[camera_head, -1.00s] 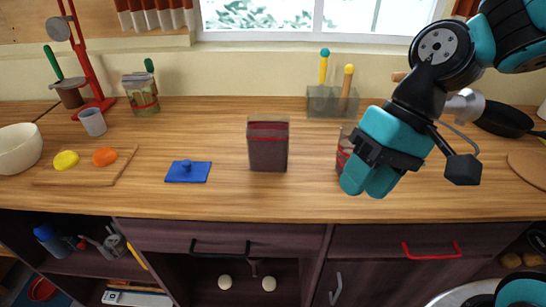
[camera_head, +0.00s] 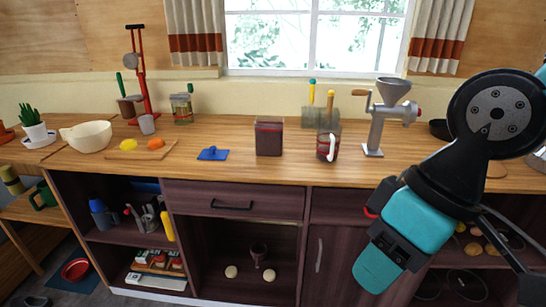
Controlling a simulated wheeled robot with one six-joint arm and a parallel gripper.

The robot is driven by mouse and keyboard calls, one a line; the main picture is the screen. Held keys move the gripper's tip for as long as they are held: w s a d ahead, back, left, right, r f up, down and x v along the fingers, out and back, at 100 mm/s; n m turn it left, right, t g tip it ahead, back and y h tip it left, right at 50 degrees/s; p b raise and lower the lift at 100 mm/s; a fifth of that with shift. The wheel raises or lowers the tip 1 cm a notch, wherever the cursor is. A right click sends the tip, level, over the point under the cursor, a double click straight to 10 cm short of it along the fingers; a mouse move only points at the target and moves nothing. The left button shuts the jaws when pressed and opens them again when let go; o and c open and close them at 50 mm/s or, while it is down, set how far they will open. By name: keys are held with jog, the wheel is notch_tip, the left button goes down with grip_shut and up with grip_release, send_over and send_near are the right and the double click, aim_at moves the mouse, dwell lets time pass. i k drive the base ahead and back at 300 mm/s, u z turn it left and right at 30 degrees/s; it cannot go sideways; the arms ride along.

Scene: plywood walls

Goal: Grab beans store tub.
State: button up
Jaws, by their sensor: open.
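A clear, square-sided tub filled with dark red contents, likely the beans tub (camera_head: 269,140), stands upright and open-topped on the wooden counter (camera_head: 225,172), near the middle. A flat blue lid (camera_head: 213,154) with a knob lies on the counter just left of it. My teal gripper (camera_head: 372,276) is open and empty at the lower right, pointing down in front of the cabinets. It is well to the right of the tub, nearer the camera and apart from it. Nothing hides the tub.
A red-patterned mug (camera_head: 328,147) stands right of the tub, with a grinder (camera_head: 380,118) beyond it. A container with yellow- and blue-topped handles (camera_head: 321,114) is behind. A board (camera_head: 141,152) with yellow and orange pieces lies left. The counter directly before the tub is clear.

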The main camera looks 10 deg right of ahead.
aim_at(268, 131)
jog(key=u, duration=1.3)
jog(key=i, duration=1.6)
jog(key=z, duration=0.95)
jog(key=i, duration=0.6)
jog(key=z, duration=0.75)
